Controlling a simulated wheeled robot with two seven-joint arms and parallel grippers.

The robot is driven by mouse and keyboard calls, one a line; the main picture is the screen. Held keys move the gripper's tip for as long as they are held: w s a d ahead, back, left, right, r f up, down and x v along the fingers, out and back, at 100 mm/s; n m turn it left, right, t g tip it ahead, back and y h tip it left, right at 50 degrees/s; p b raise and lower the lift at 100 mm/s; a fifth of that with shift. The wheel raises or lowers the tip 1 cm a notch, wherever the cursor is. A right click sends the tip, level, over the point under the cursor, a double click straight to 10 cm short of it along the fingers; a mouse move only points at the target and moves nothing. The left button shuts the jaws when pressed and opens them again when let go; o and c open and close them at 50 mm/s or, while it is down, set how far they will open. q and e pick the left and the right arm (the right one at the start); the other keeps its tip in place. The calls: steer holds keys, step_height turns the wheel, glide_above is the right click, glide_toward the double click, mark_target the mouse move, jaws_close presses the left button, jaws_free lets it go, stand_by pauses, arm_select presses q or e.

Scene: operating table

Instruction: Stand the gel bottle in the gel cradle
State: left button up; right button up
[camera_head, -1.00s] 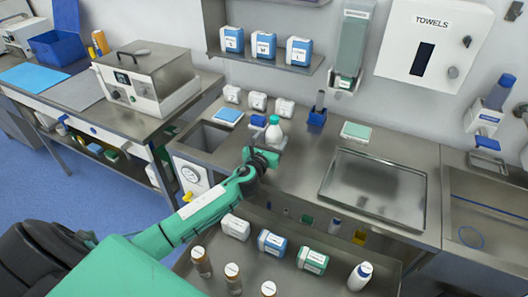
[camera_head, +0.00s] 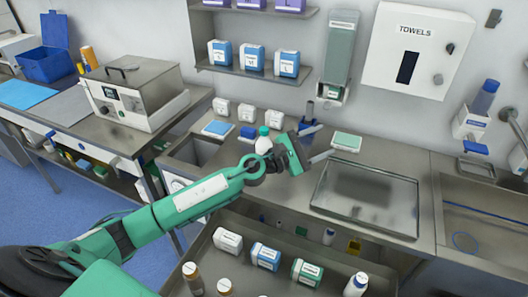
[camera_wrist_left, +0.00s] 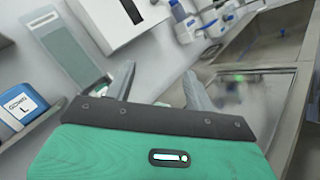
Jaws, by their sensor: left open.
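A white bottle with a green cap (camera_head: 264,143) stands on the steel counter, partly hidden behind my left arm; it may be the gel bottle. Another white bottle with a blue cap (camera_head: 357,284) stands at the front right of the near shelf. I cannot tell for sure which is the gel bottle. A small blue holder (camera_head: 306,122) with a grey upright piece stands at the counter's back, partly covered by my gripper; whether it is the gel cradle is unclear. My left gripper (camera_head: 316,143) is open and empty above the counter, right of the green-capped bottle. Its spread fingers show in the wrist view (camera_wrist_left: 158,88).
A steel tray (camera_head: 318,196) lies right of the gripper, with a green-topped box (camera_head: 346,141) behind it. Small white boxes (camera_head: 247,112) line the counter's back. A wall shelf (camera_head: 230,70) with blue-and-white boxes hangs above. Boxes and brown bottles (camera_head: 192,277) crowd the near shelf.

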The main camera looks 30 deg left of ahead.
arm_select(q)
steer(key=d+r+m+g+h, duration=0.1)
steer(key=d+m+g+h, duration=0.1)
steer(key=d+m+g, duration=0.4)
steer(key=m+g+y, duration=0.5)
steer(key=m+y, duration=0.3)
steer(key=y, duration=0.9)
glide_toward(264, 129)
steer(key=x, duration=0.2)
steer(key=p+x, duration=0.2)
steer(key=x, duration=0.1)
steer(key=shift+w+d+f, duration=0.15)
steer(key=shift+d+f, duration=0.1)
steer(key=shift+f, duration=0.1)
steer(key=p+x, duration=0.2)
steer(key=x, duration=0.2)
steer(key=shift+a+f+p, duration=0.3)
steer(key=shift+a+p, duration=0.05)
steer(key=shift+p, duration=0.05)
steer(key=shift+w+f, duration=0.15)
steer(key=shift+f, duration=0.15)
jaws_close()
arm_select(e)
steer(key=r, duration=0.4)
steer(key=shift+s+d+r, duration=0.1)
steer(key=shift+d+r, duration=0.25)
